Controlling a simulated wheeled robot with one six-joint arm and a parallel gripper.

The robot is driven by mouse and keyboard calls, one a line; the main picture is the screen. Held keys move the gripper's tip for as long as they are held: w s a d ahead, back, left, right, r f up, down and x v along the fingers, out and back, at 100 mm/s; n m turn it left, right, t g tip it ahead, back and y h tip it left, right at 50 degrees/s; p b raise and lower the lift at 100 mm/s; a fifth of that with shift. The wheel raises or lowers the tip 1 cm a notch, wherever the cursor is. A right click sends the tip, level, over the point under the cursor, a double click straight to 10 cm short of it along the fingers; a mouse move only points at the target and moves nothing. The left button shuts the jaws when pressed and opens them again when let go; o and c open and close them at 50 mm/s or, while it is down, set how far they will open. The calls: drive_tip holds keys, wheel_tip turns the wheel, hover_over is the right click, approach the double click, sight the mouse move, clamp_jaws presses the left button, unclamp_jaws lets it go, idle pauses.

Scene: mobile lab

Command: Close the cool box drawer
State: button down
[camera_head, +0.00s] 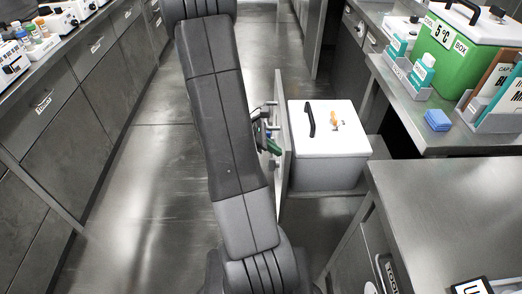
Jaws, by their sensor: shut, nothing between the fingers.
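The cool box drawer (283,150) is pulled out from the right-hand bench into the aisle, its front panel facing left. A grey cool box (325,178) with a white lid and black handle sits inside the drawer, behind that panel. My gripper (270,142) shows only in part at the left face of the panel, mostly hidden behind my arm. It is shut with nothing held. I cannot tell whether it touches the panel or its handle.
A steel bench (450,205) stands at the near right, and a green box (459,55) and blue sponges (437,120) rest on the bench beyond. Cabinets (95,85) line the left. The aisle floor (150,190) left of my arm is clear.

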drive_tip(key=d+b, duration=0.4)
drive_tip(key=d, duration=3.5)
drive_tip(key=shift+d, duration=0.15)
